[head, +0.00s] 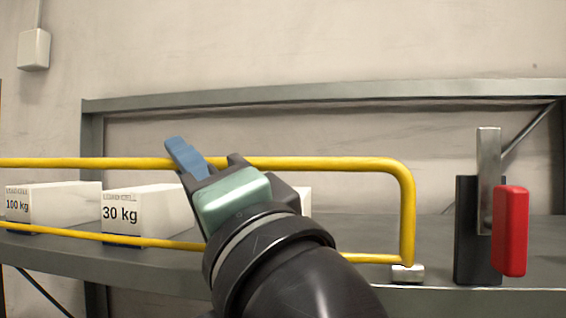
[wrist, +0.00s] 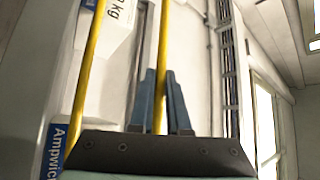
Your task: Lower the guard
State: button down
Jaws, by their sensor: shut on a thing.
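The guard (head: 330,163) is a yellow tubular frame with a rounded corner. It stands upright along the front of the grey shelf in the head view, with its lower bar near the shelf edge. My gripper (head: 188,158) is shut on the guard's upper bar, left of the rounded corner. In the wrist view the two blue fingers of my gripper (wrist: 161,78) lie on either side of the yellow bar (wrist: 163,50). The lower bar (wrist: 88,75) runs to the left there. My wrist hides part of the lower bar in the head view.
White boxes marked 100 kg (head: 60,198) and 30 kg (head: 150,208) sit on the shelf (head: 440,262) behind the guard. A small metal block (head: 407,273) is at the guard's lower corner. A metal lever (head: 488,180) with a red grip (head: 510,230) stands at the right.

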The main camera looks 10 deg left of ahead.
jog(key=shift+b, duration=0.3)
jog(key=n+b, duration=0.1)
jog(key=s+n+y+b, duration=0.1)
jog(key=b, duration=0.1)
jog(key=f+y+b, duration=0.1)
jog(key=b, duration=0.1)
jog(key=shift+s+n+g, duration=0.25)
jog(key=shift+n+g, duration=0.15)
jog(key=s+f+n+g+y+b, duration=0.3)
jog(key=f+n+g+b, duration=0.1)
jog(key=n+g+b, duration=0.7)
jog(key=s+f+n+g+y+b, duration=0.3)
jog(key=n+g+b, duration=0.8)
jog(key=n, duration=0.5)
jog(key=shift+s+a+f, duration=0.15)
jog(key=shift+s+f, duration=0.2)
jog(key=shift+f, duration=0.6)
